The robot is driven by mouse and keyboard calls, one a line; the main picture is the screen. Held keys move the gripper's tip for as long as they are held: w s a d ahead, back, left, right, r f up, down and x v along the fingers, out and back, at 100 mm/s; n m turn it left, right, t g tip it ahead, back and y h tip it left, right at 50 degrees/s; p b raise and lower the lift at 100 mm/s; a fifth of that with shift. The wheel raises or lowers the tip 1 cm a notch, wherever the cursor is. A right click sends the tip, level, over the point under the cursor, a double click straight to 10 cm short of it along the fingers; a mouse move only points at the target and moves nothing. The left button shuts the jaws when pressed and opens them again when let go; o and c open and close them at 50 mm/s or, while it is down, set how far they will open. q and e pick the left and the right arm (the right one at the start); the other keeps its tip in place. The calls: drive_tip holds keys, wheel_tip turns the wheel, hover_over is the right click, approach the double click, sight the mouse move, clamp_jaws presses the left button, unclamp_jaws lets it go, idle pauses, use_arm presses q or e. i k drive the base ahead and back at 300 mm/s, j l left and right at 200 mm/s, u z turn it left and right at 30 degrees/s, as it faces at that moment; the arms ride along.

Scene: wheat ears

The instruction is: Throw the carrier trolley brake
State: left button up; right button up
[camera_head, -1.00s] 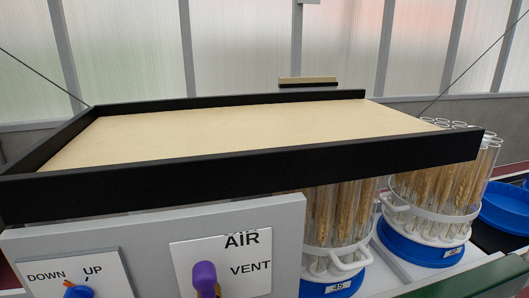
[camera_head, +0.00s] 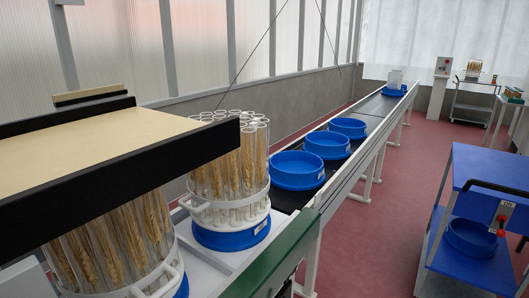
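A blue trolley (camera_head: 488,165) stands on the red floor at the right edge, partly cut off by the frame. On its near side is a small plate (camera_head: 507,204) that seems to read "ON". Below the plate is a lever with a red knob (camera_head: 501,233), which looks like the trolley brake. The knob hangs low, under the plate. A black push handle (camera_head: 497,187) runs along the trolley's upper side. A blue round tray (camera_head: 470,237) sits on its lower shelf. Neither of my grippers is in view.
A conveyor (camera_head: 345,170) with several blue trays (camera_head: 298,170) runs away from me. Red floor (camera_head: 390,200) lies clear between conveyor and trolley. Another trolley (camera_head: 470,108) stands far back.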

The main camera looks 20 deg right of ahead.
sight(500, 233)
drive_tip(key=z, duration=0.45)
drive_tip(key=i+z, duration=0.1)
drive_tip(key=z, duration=1.15)
drive_tip(key=i+j+z, duration=0.1)
drive_tip(key=z, duration=0.35)
drive_tip(key=i+z, duration=0.25)
drive_tip(key=i+j+z, duration=0.3)
drive_tip(key=i+j, duration=0.35)
drive_tip(key=i, duration=0.4)
drive_tip(key=i+j+z, duration=0.3)
drive_tip(key=i+j, duration=0.55)
drive_tip(key=i, duration=0.1)
